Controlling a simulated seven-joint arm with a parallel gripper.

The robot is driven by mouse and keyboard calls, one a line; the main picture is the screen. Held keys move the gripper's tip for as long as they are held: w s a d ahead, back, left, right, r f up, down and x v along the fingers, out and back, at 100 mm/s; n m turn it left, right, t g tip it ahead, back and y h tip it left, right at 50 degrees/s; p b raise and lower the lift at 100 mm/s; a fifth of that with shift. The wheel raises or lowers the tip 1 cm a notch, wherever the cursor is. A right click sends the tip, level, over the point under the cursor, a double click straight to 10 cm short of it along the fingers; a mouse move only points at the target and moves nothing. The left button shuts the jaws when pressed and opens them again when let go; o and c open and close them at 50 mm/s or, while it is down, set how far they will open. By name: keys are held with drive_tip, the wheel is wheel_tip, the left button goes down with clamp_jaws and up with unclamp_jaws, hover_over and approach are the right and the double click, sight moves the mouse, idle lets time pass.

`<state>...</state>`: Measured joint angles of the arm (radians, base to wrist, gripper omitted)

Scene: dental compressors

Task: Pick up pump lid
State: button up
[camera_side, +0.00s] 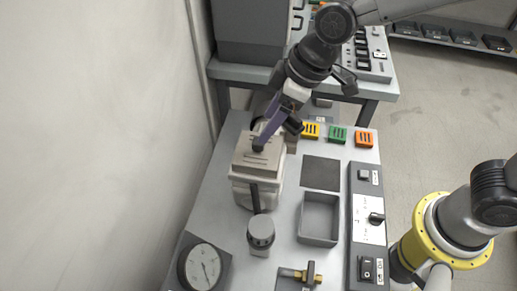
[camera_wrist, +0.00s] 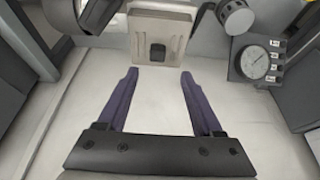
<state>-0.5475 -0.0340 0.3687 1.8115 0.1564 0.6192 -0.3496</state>
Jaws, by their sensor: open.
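The pump lid (camera_side: 258,154) is the pale beige slotted top of a box-shaped pump (camera_side: 242,188) on the grey bench. In the side view my gripper (camera_side: 259,147) comes down from the upper right, tilted, with its purple fingers overlapping the lid. In the wrist view the two purple fingers (camera_wrist: 159,74) are spread wide with nothing between them. A beige block with a dark square piece, apparently the pump (camera_wrist: 160,24), shows just beyond the fingertips. I cannot tell whether a finger touches the lid.
A grey round knob (camera_side: 260,232) and a gauge (camera_side: 202,265) stand in front of the pump. An open grey tray (camera_side: 319,219) and a flat dark pad (camera_side: 320,173) lie right of it. Yellow, green and orange slotted blocks (camera_side: 338,134) line the back. The wall (camera_side: 100,140) is close on the left.

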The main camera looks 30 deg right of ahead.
sight(259, 149)
drive_tip(key=shift+d+x, duration=0.2)
drive_tip(key=shift+x, duration=1.4)
drive_tip(key=shift+d+x, duration=0.15)
drive_tip(key=shift+x, duration=1.4)
drive_tip(key=shift+f, duration=0.15)
clamp_jaws()
